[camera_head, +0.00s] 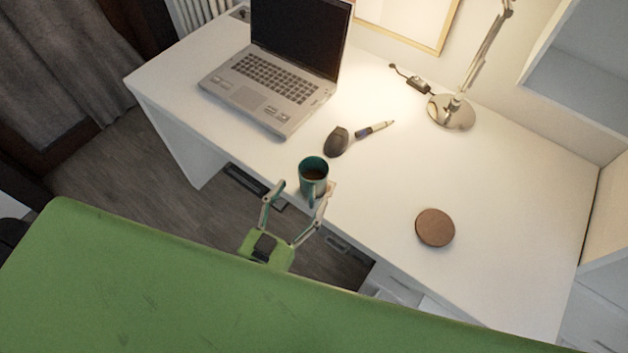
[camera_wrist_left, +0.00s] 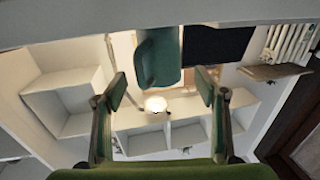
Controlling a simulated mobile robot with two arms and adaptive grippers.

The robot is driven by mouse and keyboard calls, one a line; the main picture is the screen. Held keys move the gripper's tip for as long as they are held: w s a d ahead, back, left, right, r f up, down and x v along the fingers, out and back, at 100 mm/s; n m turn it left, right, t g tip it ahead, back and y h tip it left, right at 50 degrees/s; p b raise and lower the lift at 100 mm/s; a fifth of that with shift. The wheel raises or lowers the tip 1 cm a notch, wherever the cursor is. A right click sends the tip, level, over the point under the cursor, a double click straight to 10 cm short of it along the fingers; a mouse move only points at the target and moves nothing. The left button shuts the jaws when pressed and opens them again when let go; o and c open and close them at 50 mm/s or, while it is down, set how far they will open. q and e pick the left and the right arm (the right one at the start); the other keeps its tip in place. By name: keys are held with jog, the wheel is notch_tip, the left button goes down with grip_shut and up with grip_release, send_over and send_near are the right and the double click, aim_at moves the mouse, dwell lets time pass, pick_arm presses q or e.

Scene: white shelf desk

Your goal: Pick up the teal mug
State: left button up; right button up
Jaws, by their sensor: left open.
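The teal mug (camera_head: 313,172) stands upright near the front edge of the white desk, with dark contents and its handle toward me. My left gripper (camera_head: 301,195) is open, its two fingers pointing at the mug from the front edge. In the left wrist view the mug (camera_wrist_left: 158,58) shows just beyond and between the fingertips of the gripper (camera_wrist_left: 166,88). The fingers look apart from the mug's sides in that view. My right gripper is in neither view.
A laptop (camera_head: 270,85) sits at the back left. A dark mouse (camera_head: 336,141) and a pen (camera_head: 374,129) lie just behind the mug. A round brown coaster (camera_head: 435,228) lies to the right, and a lamp base (camera_head: 451,112) stands behind. The desk between mug and coaster is clear.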

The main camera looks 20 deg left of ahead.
aim_at(307, 185)
pick_arm(q)
jog(key=shift+w+d+r+p, duration=0.1)
jog(key=shift+w+d+p, duration=0.05)
jog(key=shift+w, duration=0.85)
jog(key=shift+w+d+r+p, duration=0.1)
jog(key=shift+w+d+p, duration=0.1)
jog(key=shift+w, duration=0.85)
jog(key=shift+w+d+p, duration=0.15)
jog(key=shift+w, duration=0.85)
jog(key=shift+r, duration=0.1)
jog(key=c, duration=1.5)
